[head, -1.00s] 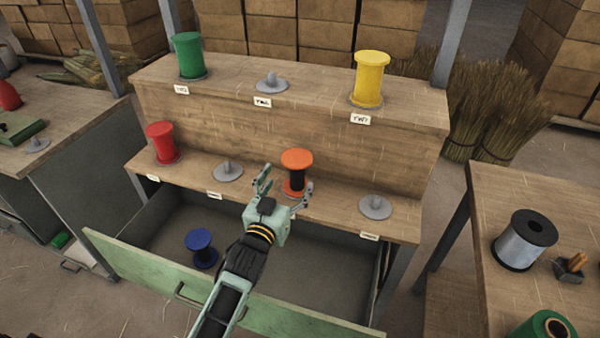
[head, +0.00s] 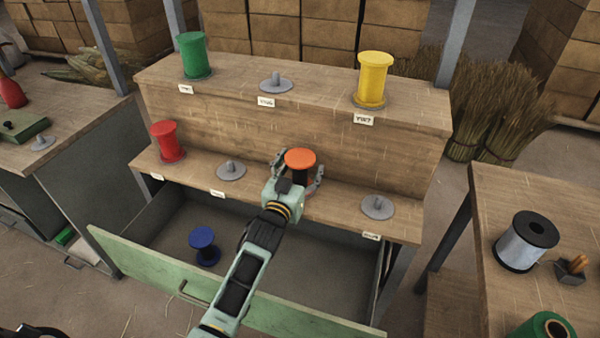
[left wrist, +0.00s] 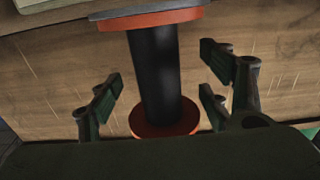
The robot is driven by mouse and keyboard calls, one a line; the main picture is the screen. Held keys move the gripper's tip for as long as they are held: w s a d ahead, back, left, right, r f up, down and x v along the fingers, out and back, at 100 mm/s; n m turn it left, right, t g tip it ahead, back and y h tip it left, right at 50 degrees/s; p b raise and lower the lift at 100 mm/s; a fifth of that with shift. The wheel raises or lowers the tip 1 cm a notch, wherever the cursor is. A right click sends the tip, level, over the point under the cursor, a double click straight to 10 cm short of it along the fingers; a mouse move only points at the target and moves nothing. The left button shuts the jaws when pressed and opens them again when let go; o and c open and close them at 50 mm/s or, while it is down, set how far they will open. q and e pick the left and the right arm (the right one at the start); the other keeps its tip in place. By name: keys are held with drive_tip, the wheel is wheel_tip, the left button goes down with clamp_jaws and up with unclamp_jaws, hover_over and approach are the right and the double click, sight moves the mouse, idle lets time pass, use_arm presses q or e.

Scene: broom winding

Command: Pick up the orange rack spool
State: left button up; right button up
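The orange rack spool (head: 300,159) stands upright on the lower shelf of the wooden rack (head: 335,195). It has orange flanges and a dark core. My left gripper (head: 299,172) is open around it, one finger on each side. In the left wrist view the spool's dark core (left wrist: 156,75) runs between the open fingers (left wrist: 160,100), with visible gaps on both sides. The spool's lower part is partly hidden by my gripper in the head view. My right gripper is not identifiable in these frames.
A red spool (head: 167,141) and empty grey holders (head: 231,170) (head: 377,207) share the lower shelf. Green (head: 193,55) and yellow (head: 374,80) spools stand on the upper shelf. Below, an open drawer (head: 235,290) holds a blue spool (head: 203,246). A side table (head: 545,200) stands at right.

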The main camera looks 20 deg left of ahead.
use_arm(q)
drive_tip(key=c, duration=0.9)
drive_tip(key=shift+c, duration=0.4)
drive_tip(key=shift+r, duration=0.15)
